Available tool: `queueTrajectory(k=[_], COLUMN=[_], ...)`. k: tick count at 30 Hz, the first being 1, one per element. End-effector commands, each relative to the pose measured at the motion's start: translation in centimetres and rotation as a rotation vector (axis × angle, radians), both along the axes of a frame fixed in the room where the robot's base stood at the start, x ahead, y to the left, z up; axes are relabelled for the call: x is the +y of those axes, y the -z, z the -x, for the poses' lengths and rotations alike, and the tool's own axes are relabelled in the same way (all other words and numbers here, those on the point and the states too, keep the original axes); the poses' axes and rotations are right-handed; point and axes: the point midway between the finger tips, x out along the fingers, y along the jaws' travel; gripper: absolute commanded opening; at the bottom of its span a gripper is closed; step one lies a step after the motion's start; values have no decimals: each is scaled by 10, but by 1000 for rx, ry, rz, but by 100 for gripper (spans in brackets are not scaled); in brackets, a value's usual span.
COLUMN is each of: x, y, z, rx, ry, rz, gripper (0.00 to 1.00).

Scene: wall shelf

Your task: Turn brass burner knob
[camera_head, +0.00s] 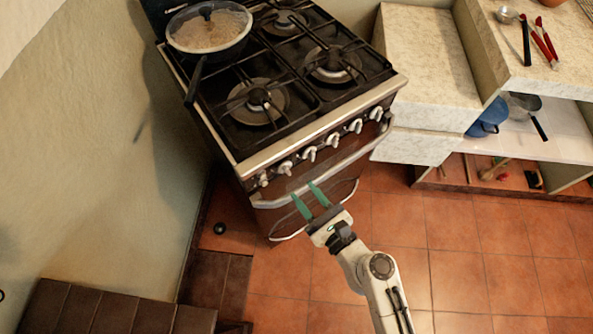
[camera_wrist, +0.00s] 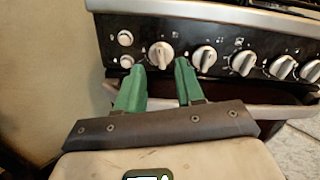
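A row of several pale, silvery burner knobs (camera_head: 310,154) runs along the stove's dark front panel; none looks clearly brass. In the wrist view the leftmost large knob (camera_wrist: 161,55) is just beyond the gap between my fingertips, and a second knob (camera_wrist: 204,58) is right of the right finger. My gripper (camera_head: 303,190) has two green fingers, spread apart with nothing between them. It is in front of the stove's left half, seemingly short of the panel. It also shows in the wrist view (camera_wrist: 161,67). Contact with a knob is not visible.
The stove top (camera_head: 290,75) carries a covered pan (camera_head: 208,30) with its handle over the left edge. An oven handle bar (camera_head: 330,170) runs below the knobs. A wall stands at left, a dark brown bench (camera_head: 110,310) at lower left. Tiled floor (camera_head: 460,250) is open at right.

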Motion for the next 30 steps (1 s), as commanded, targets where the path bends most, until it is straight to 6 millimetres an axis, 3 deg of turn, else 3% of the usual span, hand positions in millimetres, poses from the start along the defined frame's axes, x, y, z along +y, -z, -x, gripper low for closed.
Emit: queueTrajectory(k=[3, 10, 23, 30], x=[15, 33, 39, 39], y=[-2, -1, 0, 0], z=[-19, -42, -49, -49], rx=[-2, -1, -1, -1], ry=[-1, 0, 0, 0], rz=[0, 2, 1, 1], gripper=[37, 37, 37, 15])
